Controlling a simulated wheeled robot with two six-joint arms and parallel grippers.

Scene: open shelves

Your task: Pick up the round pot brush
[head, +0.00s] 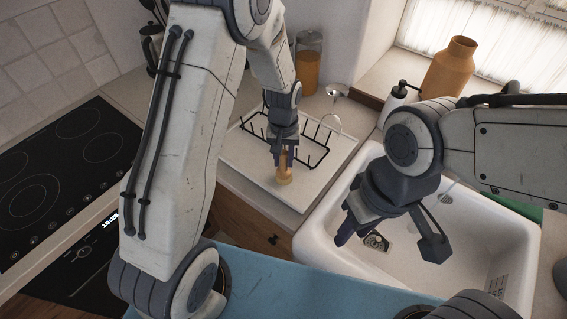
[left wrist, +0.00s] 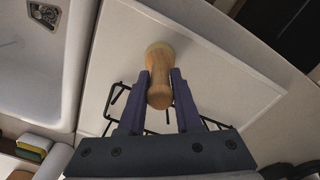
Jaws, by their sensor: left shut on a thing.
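The round pot brush (head: 285,177) has a wooden handle and a pale round head. It is upright at the drying board, below my left gripper (head: 283,158). In the left wrist view the brush (left wrist: 159,80) shows between the two fingers of my left gripper (left wrist: 160,88), which are shut on its handle. The brush head is at or just above the white board; I cannot tell whether it touches. My right gripper (head: 392,243) hangs over the sink with its fingers apart and nothing between them.
A black wire rack (head: 314,157) stands on the white board (head: 244,172) right by the left gripper. The white sink (head: 481,262) is to the right. A glass jar (head: 308,66), soap bottle (head: 394,101) and orange vase (head: 450,69) stand behind. The hob (head: 60,165) is at left.

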